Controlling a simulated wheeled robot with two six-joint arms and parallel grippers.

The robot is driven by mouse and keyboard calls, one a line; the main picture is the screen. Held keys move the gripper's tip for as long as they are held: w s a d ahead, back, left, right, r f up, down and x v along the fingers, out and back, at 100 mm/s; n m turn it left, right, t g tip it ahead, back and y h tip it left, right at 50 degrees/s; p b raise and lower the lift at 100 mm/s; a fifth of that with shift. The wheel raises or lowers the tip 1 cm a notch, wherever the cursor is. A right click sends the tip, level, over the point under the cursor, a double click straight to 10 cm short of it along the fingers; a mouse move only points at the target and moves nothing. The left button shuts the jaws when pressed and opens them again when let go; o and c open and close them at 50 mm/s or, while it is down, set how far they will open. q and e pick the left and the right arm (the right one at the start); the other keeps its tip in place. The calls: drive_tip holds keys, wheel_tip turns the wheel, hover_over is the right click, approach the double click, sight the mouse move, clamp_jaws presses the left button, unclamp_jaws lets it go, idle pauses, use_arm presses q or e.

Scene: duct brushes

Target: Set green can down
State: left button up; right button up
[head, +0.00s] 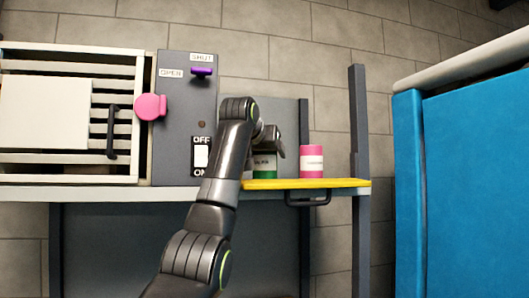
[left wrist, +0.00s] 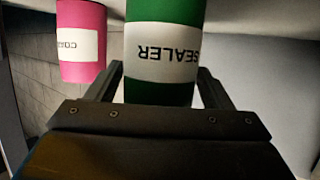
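The green can (head: 265,171), with a white label, is upright at the yellow shelf (head: 325,183) in the head view. Its base appears at the shelf's surface; I cannot tell whether it bears on it. My left gripper (head: 272,146) is at the can's upper part and partly covers it. In the left wrist view the green can (left wrist: 163,92) shows upside down, its label reading SEALER. The fingers of my left gripper (left wrist: 160,85) lie against both its sides. My right gripper is not in view.
A pink can (head: 312,161) stands on the yellow shelf just right of the green can. A grey panel (head: 180,125) with a purple knob, a pink knob and a switch is left. A dark post (head: 359,120) and a blue panel (head: 474,175) stand right.

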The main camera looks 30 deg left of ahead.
use_arm(q)
drive_tip(key=shift+o, duration=0.3)
drive_tip(key=shift+s+d+r, duration=0.1)
drive_tip(key=shift+s+r, duration=0.15)
drive_tip(key=shift+s, duration=0.1)
drive_tip(key=shift+r, duration=0.3)
drive_tip(key=s+b, duration=0.2)
drive_tip(key=s, duration=0.1)
drive_tip(key=shift+d+r+b, duration=0.15)
drive_tip(key=shift+d+b, duration=0.2)
drive_tip(key=shift+d, duration=0.05)
drive_tip(key=b+v, duration=0.3)
drive_tip(key=v, duration=0.5)
drive_tip(key=shift+s+r+b, duration=0.25)
drive_tip(key=shift+r+b, duration=0.05)
drive_tip(key=shift+d, duration=0.15)
